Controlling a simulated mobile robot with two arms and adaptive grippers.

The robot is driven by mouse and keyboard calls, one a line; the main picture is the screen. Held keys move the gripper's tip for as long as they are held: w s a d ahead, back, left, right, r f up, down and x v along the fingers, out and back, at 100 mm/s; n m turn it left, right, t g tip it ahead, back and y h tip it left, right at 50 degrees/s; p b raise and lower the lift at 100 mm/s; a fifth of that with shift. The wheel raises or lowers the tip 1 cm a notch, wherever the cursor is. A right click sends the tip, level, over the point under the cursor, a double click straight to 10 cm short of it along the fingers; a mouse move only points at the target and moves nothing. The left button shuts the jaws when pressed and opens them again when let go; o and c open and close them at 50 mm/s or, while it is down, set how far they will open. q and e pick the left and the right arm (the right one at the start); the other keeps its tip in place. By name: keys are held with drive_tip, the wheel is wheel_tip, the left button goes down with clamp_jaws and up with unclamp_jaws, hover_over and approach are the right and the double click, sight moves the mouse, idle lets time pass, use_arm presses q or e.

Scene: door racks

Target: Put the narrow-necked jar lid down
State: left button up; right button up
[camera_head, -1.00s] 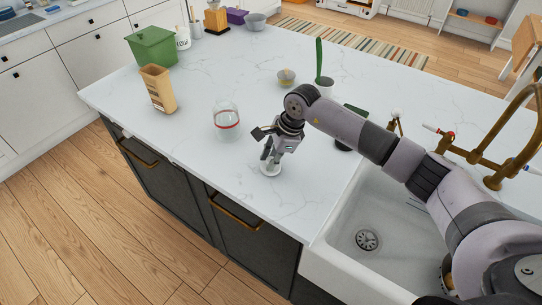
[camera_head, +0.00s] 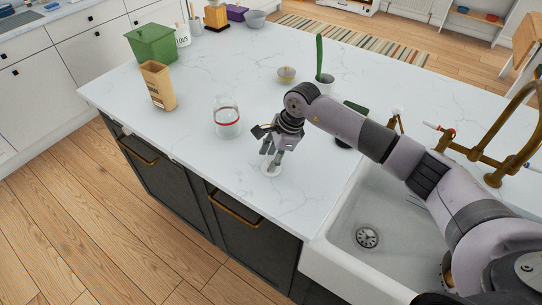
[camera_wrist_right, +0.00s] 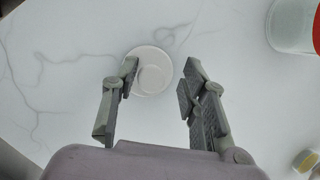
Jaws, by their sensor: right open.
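The narrow-necked jar lid (camera_head: 270,171) is a small white disc lying on the white marble counter. It shows in the right wrist view (camera_wrist_right: 153,72) as a round lid with a raised inner ring. My right gripper (camera_head: 272,158) points down just above it. In the right wrist view the right gripper (camera_wrist_right: 158,88) is open, with one finger near each side of the lid and nothing held. A glass jar with a red band (camera_head: 227,118) stands on the counter to the left, partly visible in the right wrist view (camera_wrist_right: 292,25). My left gripper is out of view.
A tan carton (camera_head: 158,86), a green bin (camera_head: 152,44) and a small bowl (camera_head: 286,75) stand farther back on the counter (camera_head: 200,165). A white sink (camera_head: 345,255) lies to the right. The counter's front edge is close to the lid.

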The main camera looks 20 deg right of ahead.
drive_tip(key=shift+r, duration=0.25)
drive_tip(key=b+v, duration=0.4)
drive_tip(key=v, duration=0.7)
drive_tip(key=shift+r, duration=0.4)
drive_tip(key=shift+s+d+f, duration=0.15)
